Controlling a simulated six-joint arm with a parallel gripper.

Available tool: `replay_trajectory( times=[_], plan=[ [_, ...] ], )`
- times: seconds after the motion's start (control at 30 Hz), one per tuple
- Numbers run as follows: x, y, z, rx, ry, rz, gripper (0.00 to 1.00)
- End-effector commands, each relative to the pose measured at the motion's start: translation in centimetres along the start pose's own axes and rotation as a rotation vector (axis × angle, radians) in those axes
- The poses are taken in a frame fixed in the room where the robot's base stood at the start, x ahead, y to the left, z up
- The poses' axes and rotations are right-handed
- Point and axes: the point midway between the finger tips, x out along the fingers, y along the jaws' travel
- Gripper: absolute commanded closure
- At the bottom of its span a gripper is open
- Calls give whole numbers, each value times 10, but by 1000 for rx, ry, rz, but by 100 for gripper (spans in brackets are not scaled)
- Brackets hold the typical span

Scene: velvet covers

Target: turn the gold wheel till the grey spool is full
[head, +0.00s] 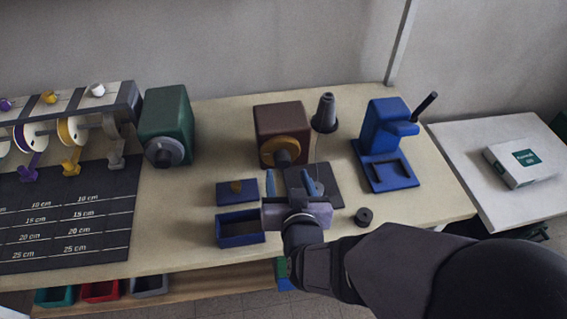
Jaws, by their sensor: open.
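The gold wheel (270,147) is on the front of a brown box (279,117) at the middle back of the table.
A dark grey cone (325,114) stands right of the brown box, with a thin thread below. A green box (166,118) and spool rack (62,102) are left; a blue press (386,138) is right. Blue trays (240,241) and a dark ring (363,217) lie near my gripper.

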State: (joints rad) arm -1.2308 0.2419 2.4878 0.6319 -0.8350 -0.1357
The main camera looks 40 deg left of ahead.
Motion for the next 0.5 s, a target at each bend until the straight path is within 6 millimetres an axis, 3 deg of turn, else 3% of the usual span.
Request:
replay_trajectory(
  times=[0.2, 0.5],
  plan=[
    [0, -1, 2, -202, -7, -3, 47],
    [3, 0, 2, -237, -7, -3, 47]
  ],
)
